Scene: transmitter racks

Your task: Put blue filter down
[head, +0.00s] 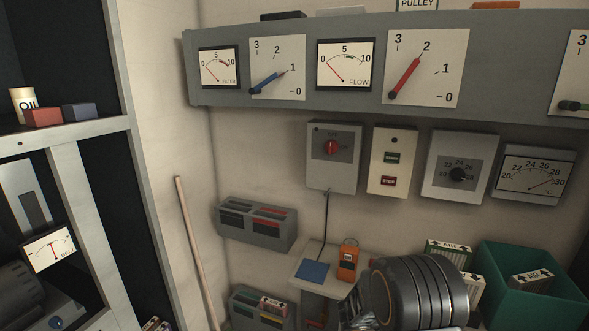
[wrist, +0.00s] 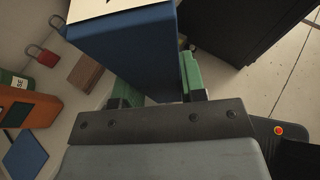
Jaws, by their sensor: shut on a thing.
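In the wrist view, the blue filter (wrist: 125,48) is a blue block with a pale top face carrying a dark mark. My gripper (wrist: 158,88) is shut on it, with a green finger pad on each side. The filter is held up in front of the jaws, and its far end runs out of the top of the picture. In the head view, the filter and the fingertips are hidden behind my dark arm at the lower right.
A small bench (head: 318,254) bears a blue square (head: 312,271) and an orange device (head: 348,262). A green bin (head: 535,285) with a labelled box stands at the right. Grey wall racks (head: 257,226) are at the left. A pole (head: 195,250) leans on the wall.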

